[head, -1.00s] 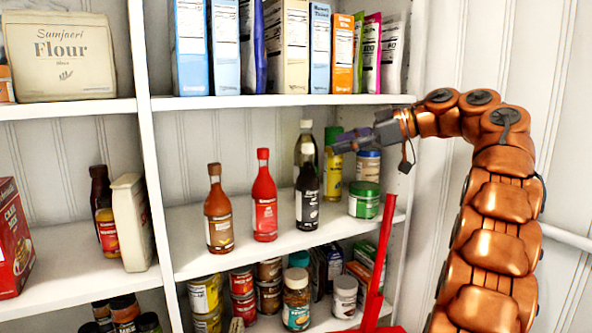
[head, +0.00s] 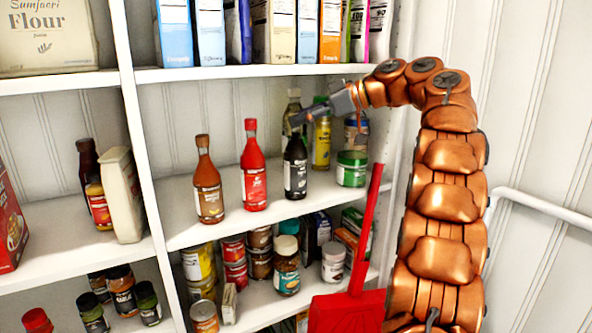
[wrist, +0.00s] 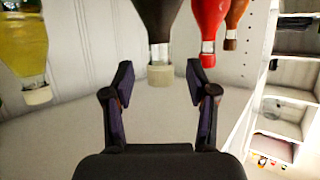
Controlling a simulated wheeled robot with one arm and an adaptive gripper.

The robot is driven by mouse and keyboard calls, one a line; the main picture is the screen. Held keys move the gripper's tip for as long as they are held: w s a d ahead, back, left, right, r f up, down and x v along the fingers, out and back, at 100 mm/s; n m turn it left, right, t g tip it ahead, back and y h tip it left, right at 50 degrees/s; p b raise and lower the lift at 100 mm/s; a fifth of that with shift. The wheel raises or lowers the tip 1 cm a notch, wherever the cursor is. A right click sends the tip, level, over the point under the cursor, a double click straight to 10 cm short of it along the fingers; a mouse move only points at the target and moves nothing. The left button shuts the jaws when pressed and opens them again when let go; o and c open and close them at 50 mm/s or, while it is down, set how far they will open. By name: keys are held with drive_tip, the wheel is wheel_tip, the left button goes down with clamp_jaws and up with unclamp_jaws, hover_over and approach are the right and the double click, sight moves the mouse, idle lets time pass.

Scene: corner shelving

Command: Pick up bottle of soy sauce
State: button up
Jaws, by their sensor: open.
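A red bottle (head: 253,180) and a brown sauce bottle (head: 208,190) stand to the left. A clear bottle (head: 292,104) and a yellow bottle (head: 321,145) stand behind. A green-lidded jar (head: 351,169) is to the right. The upper shelf (head: 240,73) with boxes is just above my gripper.

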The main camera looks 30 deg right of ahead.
drive_tip(key=shift+x, duration=0.8)
clamp_jaws()
